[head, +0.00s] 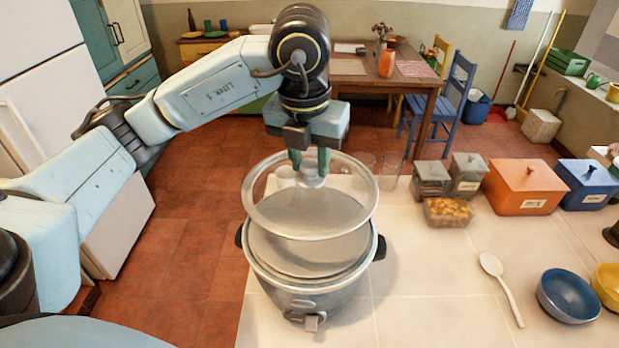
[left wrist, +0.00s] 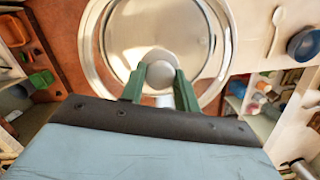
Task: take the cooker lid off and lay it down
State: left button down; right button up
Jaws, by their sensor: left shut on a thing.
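The glass lid (head: 259,222) has a pale rim and a round knob. My left gripper (head: 309,166) is shut on the lid's knob and holds the lid roughly level above the cooker. The cooker (head: 315,298) is grey with dark side handles and stands at the left front of the pale tiled counter. In the head view a gap shows between lid and cooker. The left wrist view shows the green fingers of the gripper (left wrist: 160,88) on both sides of the knob, with the lid (left wrist: 187,22) beyond. My right gripper is not in view.
Drinking glasses (head: 390,172) stand behind the cooker. Grey canisters (head: 467,175), a box of orange pieces (head: 447,212), an orange box (head: 525,188) and a blue box (head: 586,184) line the back. A white spoon (head: 502,287) and blue bowl (head: 568,296) lie right. Counter between cooker and spoon is clear.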

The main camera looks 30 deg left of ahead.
aim_at(310, 162)
pick_arm(q)
jog(key=shift+r+p, duration=0.9)
jog(key=shift+r, duration=0.75)
jog(key=shift+f, duration=0.1)
